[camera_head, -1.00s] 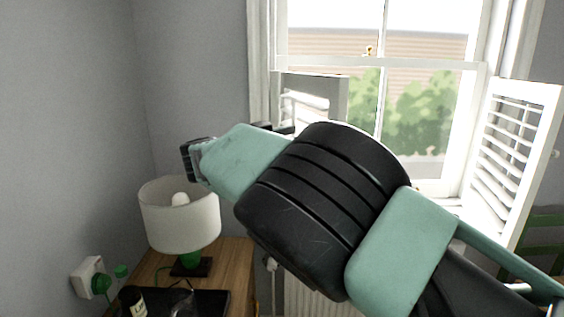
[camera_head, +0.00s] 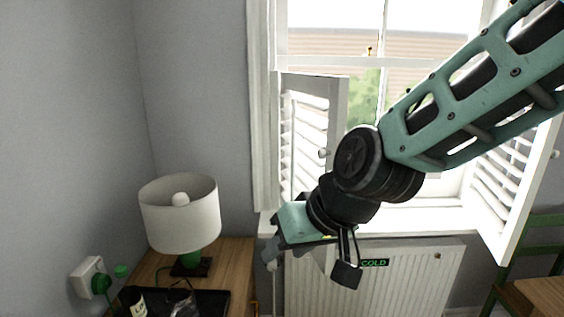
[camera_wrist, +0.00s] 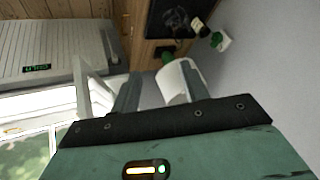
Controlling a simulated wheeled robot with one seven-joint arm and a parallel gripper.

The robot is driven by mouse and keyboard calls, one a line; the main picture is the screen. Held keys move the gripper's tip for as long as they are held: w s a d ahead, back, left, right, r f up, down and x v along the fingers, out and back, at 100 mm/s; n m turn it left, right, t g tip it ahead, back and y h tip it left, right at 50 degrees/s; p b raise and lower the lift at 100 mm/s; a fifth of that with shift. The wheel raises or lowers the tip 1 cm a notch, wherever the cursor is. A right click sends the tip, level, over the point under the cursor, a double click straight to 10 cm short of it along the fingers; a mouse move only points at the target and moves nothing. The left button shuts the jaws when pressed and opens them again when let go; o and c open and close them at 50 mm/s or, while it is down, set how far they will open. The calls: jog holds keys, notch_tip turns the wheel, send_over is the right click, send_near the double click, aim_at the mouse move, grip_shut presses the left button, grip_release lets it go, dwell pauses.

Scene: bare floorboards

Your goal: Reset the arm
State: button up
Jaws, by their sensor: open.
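My arm reaches in from the upper right in the head view and bends down in front of the window. My gripper (camera_head: 308,268) hangs at its end, in front of the radiator and to the right of the lamp. Its fingers are spread apart with nothing between them. In the wrist view the fingers point away from the camera, with the floor, radiator and lamp beyond.
A table lamp (camera_head: 180,225) with a white shade stands on a wooden side table (camera_head: 236,262) near the left wall. A white radiator (camera_head: 420,277) sits under the shuttered window. A green chair (camera_head: 545,232) and another wooden surface (camera_head: 540,292) are at the right.

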jog(key=s+d+f+n+g+h, duration=0.1)
jog(key=s+d+f+g+h, duration=0.15)
jog(key=s+d, duration=0.5)
jog(key=s+d+f+n+g+h, duration=0.25)
jog(key=s+d, duration=0.25)
jog(key=s, duration=0.5)
jog(key=shift+m+t, duration=0.3)
jog(key=shift+m, duration=0.05)
jog(key=f+b, duration=0.3)
jog(key=f, duration=0.1)
jog(key=f+b, duration=0.2)
jog(key=shift+d+b, duration=0.3)
jog(key=shift+r, duration=0.1)
